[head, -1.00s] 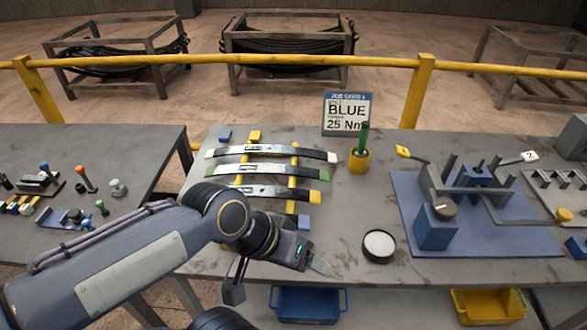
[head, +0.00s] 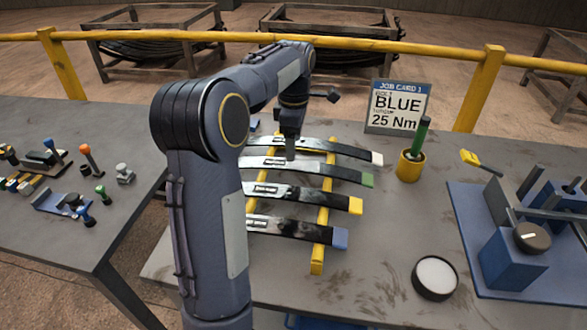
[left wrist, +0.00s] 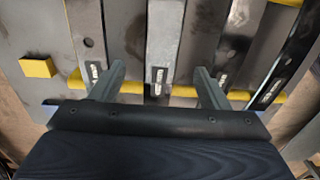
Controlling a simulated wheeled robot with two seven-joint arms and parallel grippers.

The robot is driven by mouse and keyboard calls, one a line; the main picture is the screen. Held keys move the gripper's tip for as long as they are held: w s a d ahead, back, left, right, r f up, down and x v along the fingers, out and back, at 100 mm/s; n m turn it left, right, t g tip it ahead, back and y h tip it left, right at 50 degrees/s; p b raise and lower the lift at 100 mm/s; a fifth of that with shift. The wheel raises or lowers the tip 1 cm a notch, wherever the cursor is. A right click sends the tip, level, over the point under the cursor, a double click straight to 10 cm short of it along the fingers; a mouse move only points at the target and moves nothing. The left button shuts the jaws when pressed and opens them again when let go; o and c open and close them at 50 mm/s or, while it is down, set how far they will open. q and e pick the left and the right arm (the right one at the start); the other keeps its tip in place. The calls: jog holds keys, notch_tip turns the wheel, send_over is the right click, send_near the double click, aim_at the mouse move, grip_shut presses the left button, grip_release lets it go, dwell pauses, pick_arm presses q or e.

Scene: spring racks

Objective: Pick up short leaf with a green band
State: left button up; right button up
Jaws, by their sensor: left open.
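The leaf with a green band (head: 335,172) is second from the back in a row of four on the near table. The green band is at its right end. My left gripper (head: 290,155) points down over this leaf's middle, near its label. In the left wrist view the open fingers (left wrist: 162,85) stand on either side of a light grey leaf (left wrist: 162,40) with a small label. No colour band shows there. Whether the fingers touch the leaf is not clear. My arm hides the left ends of the leaves in the head view. My right gripper is not in view.
White-banded (head: 340,150), yellow-banded (head: 310,197) and blue-banded (head: 300,229) leaves lie close alongside on yellow rails (head: 318,255). A job card (head: 397,107) reading BLUE 25 Nm and a yellow cup (head: 410,166) stand right. A round dish (head: 435,277) lies at front right.

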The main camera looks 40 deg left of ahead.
aim_at(296, 169)
pick_arm(q)
jog(key=f, duration=0.6)
jog(key=shift+d, duration=0.4)
jog(key=c, duration=1.1)
jog(key=shift+w+r, duration=0.1)
jog(key=shift+c, duration=0.3)
